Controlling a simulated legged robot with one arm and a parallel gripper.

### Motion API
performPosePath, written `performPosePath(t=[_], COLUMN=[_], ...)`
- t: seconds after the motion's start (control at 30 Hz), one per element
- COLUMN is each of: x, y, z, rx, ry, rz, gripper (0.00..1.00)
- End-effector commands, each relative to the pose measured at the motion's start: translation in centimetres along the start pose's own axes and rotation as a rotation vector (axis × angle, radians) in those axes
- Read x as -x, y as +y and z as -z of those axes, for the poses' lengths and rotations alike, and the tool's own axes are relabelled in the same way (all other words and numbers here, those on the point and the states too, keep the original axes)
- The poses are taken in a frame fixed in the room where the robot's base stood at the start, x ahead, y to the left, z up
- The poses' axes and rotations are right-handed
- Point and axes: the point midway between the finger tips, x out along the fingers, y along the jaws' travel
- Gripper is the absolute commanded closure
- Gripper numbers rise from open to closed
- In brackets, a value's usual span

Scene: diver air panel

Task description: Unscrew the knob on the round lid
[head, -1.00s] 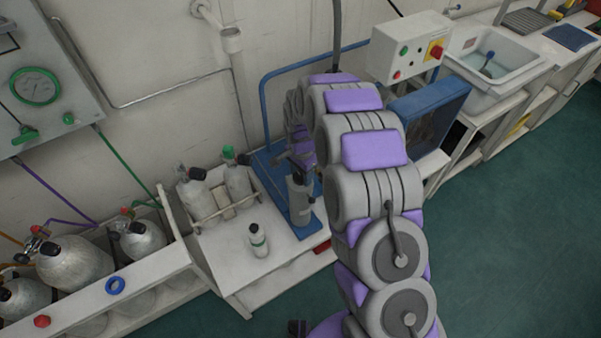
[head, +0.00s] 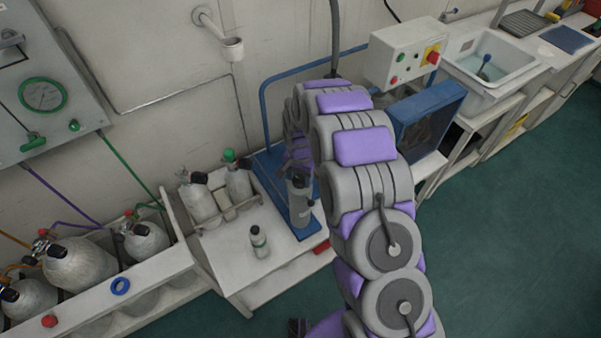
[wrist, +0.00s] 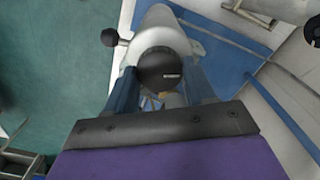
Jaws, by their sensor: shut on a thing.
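A grey metal cylinder (head: 300,205) stands on a blue stand (head: 270,180) in the head view. In the wrist view the cylinder (wrist: 190,42) is topped by a round black knob (wrist: 161,70). A smaller black ball knob (wrist: 109,37) sticks out at its side. My gripper (wrist: 162,86) has one finger on each side of the round black knob and is shut on it. In the head view my gripper (head: 299,170) is at the top of the cylinder, partly hidden by my arm. The lid under the knob is mostly hidden.
A small bottle (head: 259,242) stands on the white bench (head: 222,250) to the left. Tanks (head: 200,203) stand in a rack behind it. A white control box (head: 405,50) is at the back right. Green floor (head: 500,220) lies open at the right.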

Motion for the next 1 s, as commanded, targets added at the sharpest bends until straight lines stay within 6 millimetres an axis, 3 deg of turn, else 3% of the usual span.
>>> performPosePath(t=[1.0], x=[0.0], y=[0.04], z=[-0.29], rx=[0.966], ry=[-0.006], rz=[-0.001], gripper=[0.76])
